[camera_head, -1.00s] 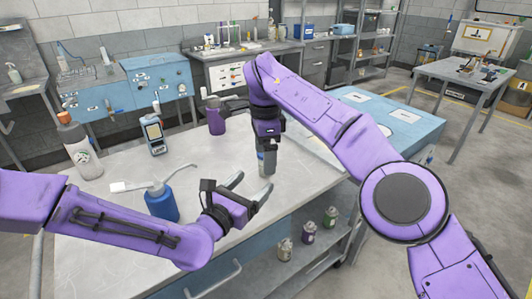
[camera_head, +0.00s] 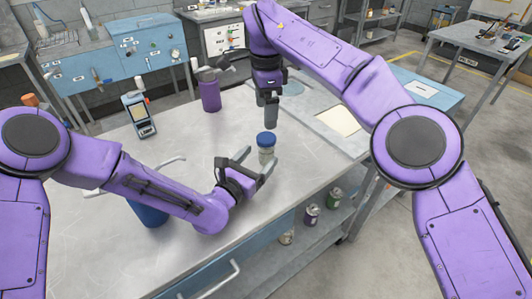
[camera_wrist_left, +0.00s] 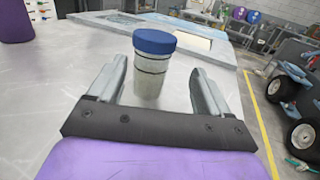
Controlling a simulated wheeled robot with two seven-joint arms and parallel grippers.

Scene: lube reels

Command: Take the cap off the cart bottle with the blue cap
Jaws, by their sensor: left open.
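A clear, pale bottle (camera_head: 266,156) with a blue cap (camera_head: 266,139) stands upright on the grey worktop (camera_head: 190,165). The cap is on the bottle. My left gripper (camera_head: 258,160) is open, its fingers on either side of the bottle. In the left wrist view the bottle (camera_wrist_left: 149,82) and its cap (camera_wrist_left: 154,42) stand between the two fingers, with a gap on both sides. My right gripper (camera_head: 271,125) points straight down just above the cap, apart from it. Its fingers are seen edge-on, so I cannot tell their opening.
A purple bottle (camera_head: 210,96) and a handheld meter (camera_head: 139,115) stand behind on the worktop. A blue pump bottle (camera_head: 150,214) is partly hidden by my left arm. Several small bottles stand on the lower shelf, one purple (camera_head: 312,214). The worktop's front edge is close.

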